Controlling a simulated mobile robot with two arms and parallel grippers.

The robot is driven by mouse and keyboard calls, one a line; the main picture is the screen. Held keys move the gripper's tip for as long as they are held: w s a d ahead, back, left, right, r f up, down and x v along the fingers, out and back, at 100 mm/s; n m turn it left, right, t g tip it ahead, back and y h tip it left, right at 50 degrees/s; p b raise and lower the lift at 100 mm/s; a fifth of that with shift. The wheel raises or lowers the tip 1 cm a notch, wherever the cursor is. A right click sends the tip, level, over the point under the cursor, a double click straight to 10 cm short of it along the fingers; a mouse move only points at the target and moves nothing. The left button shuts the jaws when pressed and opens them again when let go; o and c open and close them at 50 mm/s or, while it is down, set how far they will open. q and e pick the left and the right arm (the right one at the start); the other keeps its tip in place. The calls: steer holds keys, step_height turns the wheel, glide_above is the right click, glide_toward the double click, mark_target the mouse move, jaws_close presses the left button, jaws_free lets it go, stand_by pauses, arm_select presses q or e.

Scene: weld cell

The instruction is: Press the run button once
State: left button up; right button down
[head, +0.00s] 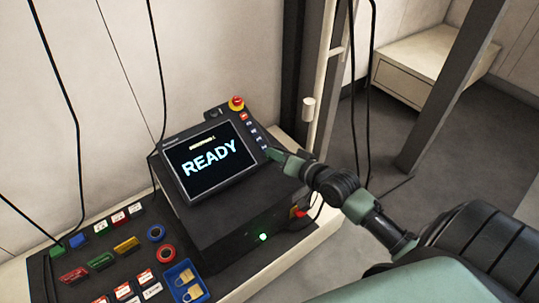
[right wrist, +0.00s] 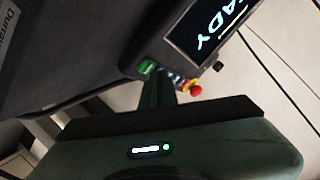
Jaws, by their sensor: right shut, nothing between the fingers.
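A dark control console with a lit screen (head: 210,161) reading READY stands on the bench. A column of small buttons (head: 252,132) runs down its right side, below a red emergency stop on a yellow base (head: 237,103). My right gripper (head: 273,153) is shut and empty, its tip at the lower end of this column. In the right wrist view a green button (right wrist: 147,68) sits at that end, close to the fingers (right wrist: 158,92); I cannot tell whether they touch it. In the head view the fingers hide that spot. My left gripper is out of view.
Left of the console, a dark board (head: 112,262) carries coloured blocks, tags and rings, with a blue tray (head: 190,296) of padlocks. A pale post (head: 308,110) stands just behind the console's right side. Black cables hang around. Open floor lies to the right.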

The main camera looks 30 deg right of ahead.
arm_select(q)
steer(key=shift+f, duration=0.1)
arm_select(e)
steer(key=shift+w+f, duration=0.2)
steer(key=shift+f, duration=0.2)
stand_by(0.3)
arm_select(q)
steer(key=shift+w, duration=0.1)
arm_select(e)
steer(key=shift+r, duration=0.15)
steer(key=shift+s+r+p, duration=0.1)
steer(key=shift+s+p, duration=0.05)
steer(key=shift+p, duration=0.2)
steer(key=shift+r+p, duration=0.25)
steer(key=shift+p, duration=0.1)
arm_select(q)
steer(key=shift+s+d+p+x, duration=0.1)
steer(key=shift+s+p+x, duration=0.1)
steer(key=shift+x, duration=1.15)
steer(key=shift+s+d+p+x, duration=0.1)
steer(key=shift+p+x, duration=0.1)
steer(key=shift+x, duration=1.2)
arm_select(e)
steer(key=shift+s+r, duration=0.25)
